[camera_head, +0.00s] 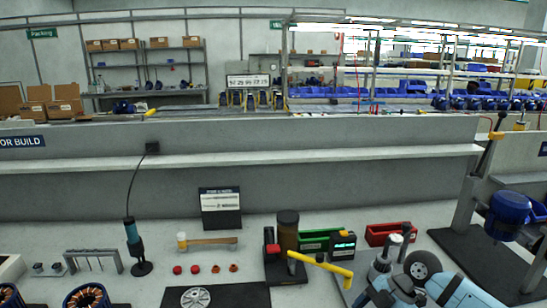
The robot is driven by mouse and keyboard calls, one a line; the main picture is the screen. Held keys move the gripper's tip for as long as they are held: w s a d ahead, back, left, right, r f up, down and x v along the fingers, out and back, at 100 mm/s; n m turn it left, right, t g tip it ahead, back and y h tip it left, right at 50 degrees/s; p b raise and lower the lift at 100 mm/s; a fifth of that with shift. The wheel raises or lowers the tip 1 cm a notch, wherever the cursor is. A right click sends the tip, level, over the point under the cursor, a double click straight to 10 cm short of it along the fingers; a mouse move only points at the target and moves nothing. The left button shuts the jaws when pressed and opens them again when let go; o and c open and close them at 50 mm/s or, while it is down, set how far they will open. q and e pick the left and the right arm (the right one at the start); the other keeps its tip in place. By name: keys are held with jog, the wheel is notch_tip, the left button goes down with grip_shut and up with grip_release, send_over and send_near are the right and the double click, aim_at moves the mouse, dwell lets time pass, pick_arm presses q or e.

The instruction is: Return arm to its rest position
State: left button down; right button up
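Light-blue and grey rounded parts (455,290) with a dark round end fill the bottom right corner. They look like links of an arm, perhaps my right one, but I cannot be sure. No gripper fingers can be made out on them. My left arm and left gripper do not show.
The grey bench holds a mallet (212,243), a dark upright tool (132,240) on a cable, a brown cylinder (288,230), a yellow-handled tool (325,265), a green bin (313,241) and a red bin (383,234). A blue motor (508,212) sits at right. A low wall (300,190) stands behind.

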jog(key=s+a+r+m+t+y, duration=0.1)
jog(key=s+a+m+t+y, duration=0.1)
jog(key=s+a+t+y, duration=0.3)
jog(key=s+a+r+m+t+y, duration=0.1)
jog(key=s+a+t+y, duration=0.15)
jog(key=a+y, duration=0.5)
jog(key=s+d+f+m+t+h, duration=0.2)
jog(key=s+d+f+m+h, duration=0.2)
jog(key=s+f+m+h, duration=0.5)
jog(key=s+d+f+m+t+h, duration=0.2)
jog(key=s+d+f+m+h, duration=0.2)
jog(key=s+f+m+h, duration=0.5)
jog(key=w+r+n+y+p, duration=0.1)
jog(key=w+r+y+p, duration=0.1)
jog(key=r+p, duration=0.7)
jog(key=w+d+p, duration=0.1)
jog(key=p, duration=0.2)
jog(key=shift+r+p, duration=0.3)
jog(key=shift+p, duration=0.1)
